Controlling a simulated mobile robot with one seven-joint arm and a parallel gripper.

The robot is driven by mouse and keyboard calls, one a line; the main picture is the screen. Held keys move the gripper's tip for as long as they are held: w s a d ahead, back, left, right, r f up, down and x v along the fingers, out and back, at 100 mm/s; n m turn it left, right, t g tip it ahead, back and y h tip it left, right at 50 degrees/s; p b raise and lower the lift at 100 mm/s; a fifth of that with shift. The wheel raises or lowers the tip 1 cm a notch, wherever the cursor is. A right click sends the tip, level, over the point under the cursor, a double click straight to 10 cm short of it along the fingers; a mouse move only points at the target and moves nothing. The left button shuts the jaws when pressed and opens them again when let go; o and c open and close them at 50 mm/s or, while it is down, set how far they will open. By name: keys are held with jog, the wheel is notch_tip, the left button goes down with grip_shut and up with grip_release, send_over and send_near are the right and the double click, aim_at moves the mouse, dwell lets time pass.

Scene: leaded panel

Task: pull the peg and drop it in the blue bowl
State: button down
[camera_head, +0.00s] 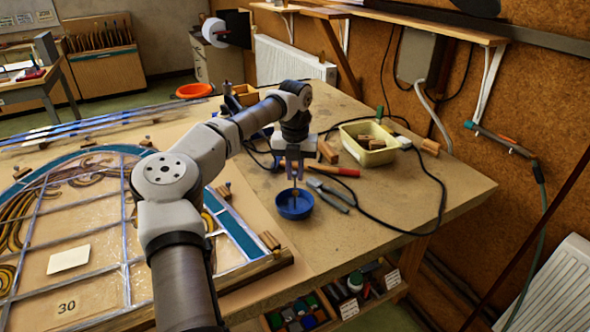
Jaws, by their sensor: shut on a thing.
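The blue bowl (294,206) sits on the workbench to the right of the leaded panel. My gripper (295,180) points down over the bowl and is shut on a small brown peg (295,194). The peg hangs over the bowl's opening; its lower end shows against the bowl's inside, and I cannot tell whether it touches the bowl. The leaded panel (95,240) lies flat on the left, with wooden pegs along its border, partly hidden behind my arm.
A red-handled hammer (335,170) and pliers (328,196) lie beside the bowl. A cream tray (367,155) with wooden blocks stands behind, with a black cable (440,200) around it. The bench's front right is clear.

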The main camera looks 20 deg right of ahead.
aim_at(295, 173)
jog(key=shift+s+a+f, duration=0.1)
jog(key=shift+f, duration=0.5)
jog(key=c, duration=1.8)
grip_release()
jog(key=o, duration=0.5)
jog(key=shift+w+f, duration=0.25)
jog(key=shift+w, duration=0.05)
jog(key=shift+s+r, duration=0.15)
jog(key=shift+r, duration=0.65)
notch_tip(295, 173, up, 13)
jog(key=b, duration=0.2)
jog(key=shift+b, duration=0.4)
jog(key=shift+s+f, duration=0.1)
